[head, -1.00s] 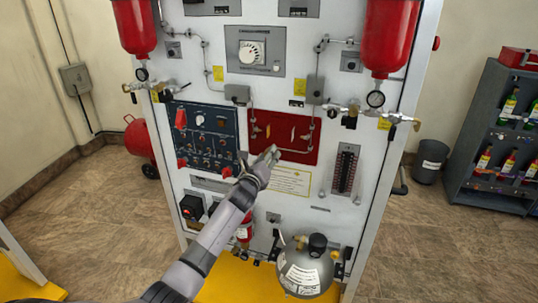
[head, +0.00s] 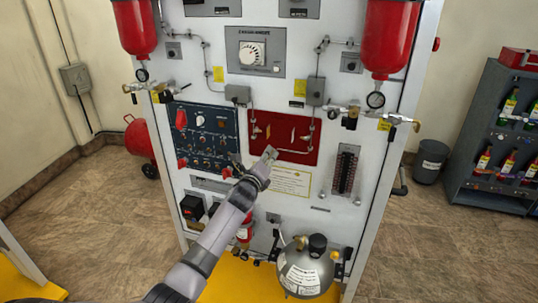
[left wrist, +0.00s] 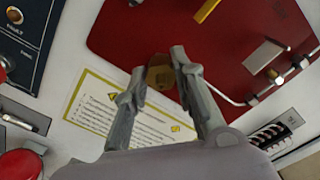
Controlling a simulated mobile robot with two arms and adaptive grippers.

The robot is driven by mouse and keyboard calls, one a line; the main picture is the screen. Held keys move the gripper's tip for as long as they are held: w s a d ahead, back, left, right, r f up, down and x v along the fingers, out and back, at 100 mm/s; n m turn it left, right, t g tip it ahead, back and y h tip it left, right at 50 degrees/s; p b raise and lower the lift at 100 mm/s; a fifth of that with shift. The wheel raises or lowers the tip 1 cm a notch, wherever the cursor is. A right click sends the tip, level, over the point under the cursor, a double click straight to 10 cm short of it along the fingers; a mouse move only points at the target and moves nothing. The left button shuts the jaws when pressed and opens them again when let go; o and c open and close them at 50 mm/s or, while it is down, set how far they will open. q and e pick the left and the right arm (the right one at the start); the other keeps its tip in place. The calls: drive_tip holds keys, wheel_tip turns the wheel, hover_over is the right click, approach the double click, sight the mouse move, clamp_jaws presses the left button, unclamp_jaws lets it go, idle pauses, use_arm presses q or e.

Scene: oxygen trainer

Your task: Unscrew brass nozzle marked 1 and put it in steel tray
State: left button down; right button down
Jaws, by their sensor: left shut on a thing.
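My left gripper (head: 255,157) is in front of the lower left part of the red panel (head: 307,153). In the left wrist view its fingers (left wrist: 159,66) are shut on a small brass-coloured piece, likely the brass nozzle (left wrist: 160,76). It shows dark gold between the fingertips, against the red panel. No number on it can be read. In the head view the gripper and arm hide the nozzle. I cannot tell from the frames whether it still touches the panel. The steel tray cannot be made out in either view. My right gripper is not in view.
A gold bar (left wrist: 207,11) and thin pipes are on the red panel. A blue switch panel (head: 203,136) is to its left, with a paper notice (head: 290,182) below. A grey tank (head: 305,272) stands on the yellow base. Red cylinders hang above.

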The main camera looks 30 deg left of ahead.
use_arm(q)
drive_tip(key=n, duration=0.3)
drive_tip(key=shift+r, duration=0.1)
idle(0.3)
drive_tip(key=shift+n+p, duration=0.45)
drive_tip(key=shift+n, duration=1.45)
drive_tip(key=n, duration=0.2)
drive_tip(key=shift+r+n, duration=0.1)
drive_tip(key=shift+n, duration=0.6)
drive_tip(key=n+p, duration=0.1)
drive_tip(key=n, duration=0.2)
